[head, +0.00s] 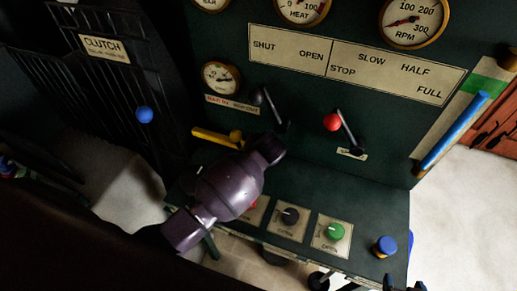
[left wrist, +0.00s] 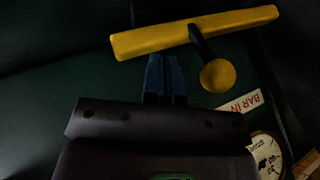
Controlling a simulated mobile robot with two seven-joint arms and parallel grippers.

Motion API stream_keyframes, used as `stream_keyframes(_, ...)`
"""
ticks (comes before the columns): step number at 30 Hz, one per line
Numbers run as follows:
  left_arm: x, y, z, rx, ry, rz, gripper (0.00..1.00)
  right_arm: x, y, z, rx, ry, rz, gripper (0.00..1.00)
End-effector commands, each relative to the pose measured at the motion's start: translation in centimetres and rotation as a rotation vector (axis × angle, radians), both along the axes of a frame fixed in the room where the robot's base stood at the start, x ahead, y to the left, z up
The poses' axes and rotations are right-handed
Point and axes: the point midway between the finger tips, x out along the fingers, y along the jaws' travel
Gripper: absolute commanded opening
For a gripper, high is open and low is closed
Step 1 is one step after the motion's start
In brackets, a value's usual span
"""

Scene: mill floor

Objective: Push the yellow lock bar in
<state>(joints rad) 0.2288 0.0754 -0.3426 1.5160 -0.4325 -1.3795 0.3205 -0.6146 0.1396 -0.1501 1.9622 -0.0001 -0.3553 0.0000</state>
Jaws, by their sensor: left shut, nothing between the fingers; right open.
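The yellow lock bar (head: 212,137) sticks out to the left from the dark green panel, beside the BAR IN label. Part of it is behind my left arm in the head view. My right gripper (head: 404,284) is open at the bottom right edge of the head view, mostly cut off.
A black lever (head: 270,105) and a red-knobbed lever (head: 340,125) stand out from the panel. A blue-handled lever (head: 452,132) is at its right. Below are a green button (head: 335,232), a dark knob (head: 290,216) and a blue knob (head: 384,246). A black guard (head: 110,80) stands left.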

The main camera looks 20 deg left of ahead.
Motion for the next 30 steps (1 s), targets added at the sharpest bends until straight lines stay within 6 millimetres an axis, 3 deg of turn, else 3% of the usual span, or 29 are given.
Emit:
stream_keyframes(3, 0.9, 0.7, -1.5, 0.001, 0.002, -0.001, 0.0, 0.0, 0.0, -0.2, 0.0, 0.002, 0.0, 0.69)
stream_keyframes(12, 1.7, 4.0, -1.2, 0.0, -0.001, 0.0, 0.0, -0.3, -0.1, 0.3, -0.001, 0.01, 0.0, 0.69)
stream_keyframes(30, 2.4, 4.9, -1.3, 0.001, -0.001, -0.001, 0.0, -0.3, -0.1, 0.1, 0.0, 0.01, -0.001, 0.69)
